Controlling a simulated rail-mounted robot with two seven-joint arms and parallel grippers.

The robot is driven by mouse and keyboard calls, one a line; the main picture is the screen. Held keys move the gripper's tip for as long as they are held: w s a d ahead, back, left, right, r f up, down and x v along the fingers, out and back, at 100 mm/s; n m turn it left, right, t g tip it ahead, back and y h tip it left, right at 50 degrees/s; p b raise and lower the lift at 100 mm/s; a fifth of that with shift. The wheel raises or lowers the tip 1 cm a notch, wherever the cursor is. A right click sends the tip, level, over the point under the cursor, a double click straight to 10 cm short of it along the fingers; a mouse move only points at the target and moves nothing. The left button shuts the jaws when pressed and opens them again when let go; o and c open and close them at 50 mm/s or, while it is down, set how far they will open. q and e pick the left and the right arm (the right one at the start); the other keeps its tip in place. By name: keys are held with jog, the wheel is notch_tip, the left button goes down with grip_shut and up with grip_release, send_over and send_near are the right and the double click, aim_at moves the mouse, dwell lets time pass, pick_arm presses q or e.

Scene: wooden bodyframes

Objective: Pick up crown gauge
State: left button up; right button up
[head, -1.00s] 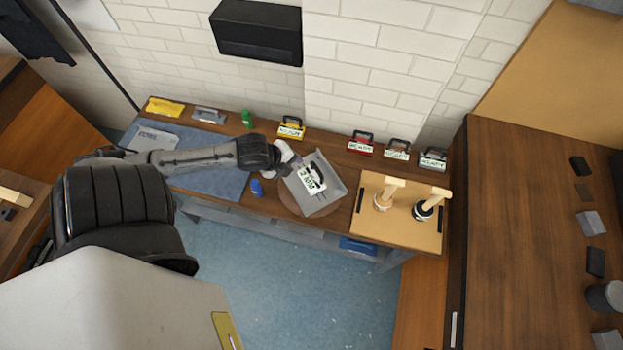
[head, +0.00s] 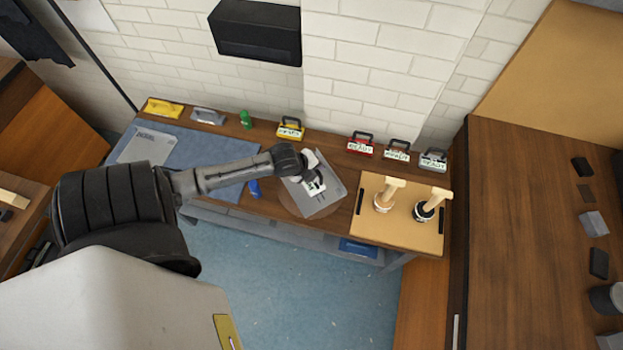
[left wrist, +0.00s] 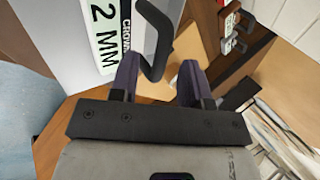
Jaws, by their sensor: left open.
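The crown gauge (head: 316,188) is a white plate with a black handle, on a grey tray (head: 328,203) on the workbench. My left gripper partly covers it in the head view. In the left wrist view, the gauge (left wrist: 107,35) shows the lettering "2 MM" and "CROWN". Its black bent handle (left wrist: 160,38) reaches down between the fingers. My left gripper (head: 310,172) is over the gauge; in the left wrist view it (left wrist: 157,78) is open, with a finger on each side of the handle. Whether a finger touches the handle I cannot tell. My right gripper is not in view.
Several labelled blocks with handles, including a yellow one (head: 290,129) and a red one (head: 360,143), stand along the bench's back edge. A light board (head: 400,226) with two wooden-handled tools is at right. A blue item (head: 254,188) and blue mat (head: 210,155) are at left.

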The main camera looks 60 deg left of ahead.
pick_arm(q)
jog(key=shift+x, duration=1.2)
grip_shut()
